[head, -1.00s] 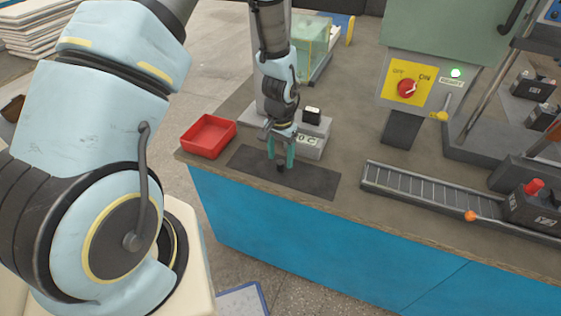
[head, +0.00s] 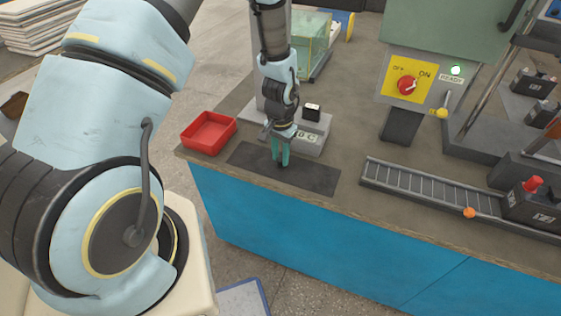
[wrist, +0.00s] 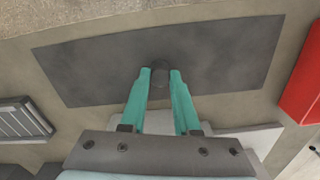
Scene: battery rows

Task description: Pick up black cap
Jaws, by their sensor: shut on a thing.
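The black cap (wrist: 160,73) is a small dark round piece, seen in the wrist view between the tips of my teal fingers. My gripper (wrist: 160,77) is shut on it, with one finger on either side. In the head view my gripper (head: 280,164) points down over the dark mat (head: 315,181). The cap is hard to make out there against the mat. I cannot tell whether the cap touches the mat or is just above it.
A red tray (head: 209,133) stands left of the mat. A grey scale-like device (head: 306,141) with a small black-and-white block (head: 312,113) is behind my gripper. A roller conveyor (head: 430,190) lies to the right, near battery units (head: 535,205). A switch panel (head: 407,85) stands behind.

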